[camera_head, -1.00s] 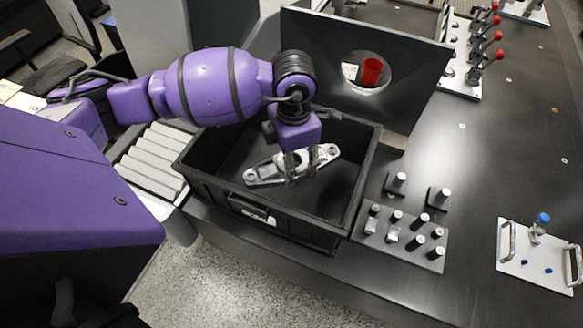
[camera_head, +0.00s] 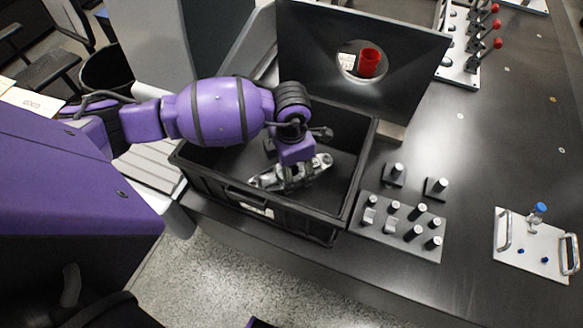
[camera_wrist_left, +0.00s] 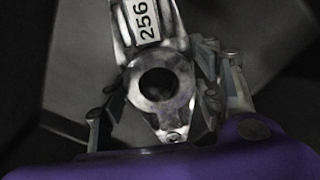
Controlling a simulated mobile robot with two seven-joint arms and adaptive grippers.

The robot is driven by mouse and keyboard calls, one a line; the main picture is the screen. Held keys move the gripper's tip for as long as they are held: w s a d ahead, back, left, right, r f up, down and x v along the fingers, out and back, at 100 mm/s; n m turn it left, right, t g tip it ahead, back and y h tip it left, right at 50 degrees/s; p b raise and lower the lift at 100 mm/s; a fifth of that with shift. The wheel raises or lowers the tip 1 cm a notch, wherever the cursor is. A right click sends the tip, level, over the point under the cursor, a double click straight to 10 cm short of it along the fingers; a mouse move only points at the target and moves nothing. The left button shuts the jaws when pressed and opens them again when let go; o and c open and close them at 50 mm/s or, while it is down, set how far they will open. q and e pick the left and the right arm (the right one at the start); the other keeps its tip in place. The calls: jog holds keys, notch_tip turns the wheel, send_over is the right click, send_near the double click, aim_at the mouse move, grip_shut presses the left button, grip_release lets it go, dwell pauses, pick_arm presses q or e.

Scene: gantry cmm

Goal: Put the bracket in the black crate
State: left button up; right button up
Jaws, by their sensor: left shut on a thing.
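The bracket (camera_head: 318,164) is a silvery metal piece. My left gripper (camera_head: 292,178) is shut on its middle and holds it inside the walls of the black crate (camera_head: 352,190). I cannot tell whether the bracket touches the crate floor. In the left wrist view the bracket (camera_wrist_left: 160,84) shows a round bore and a white label reading 256, with fingers of my left gripper (camera_wrist_left: 165,112) on both sides. The right gripper is out of view.
A dark upright panel (camera_head: 420,60) with a round hole stands behind the crate; a red cup (camera_head: 369,62) shows through the hole. A plate with several pegs (camera_head: 400,228) lies right of the crate. A white plate with handles (camera_head: 520,262) lies farther right.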

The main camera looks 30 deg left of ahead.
pick_arm(q)
jog(key=o, duration=1.6)
jog(key=shift+f, duration=0.1)
jog(key=shift+o, duration=0.2)
notch_tip(320, 180, up, 12)
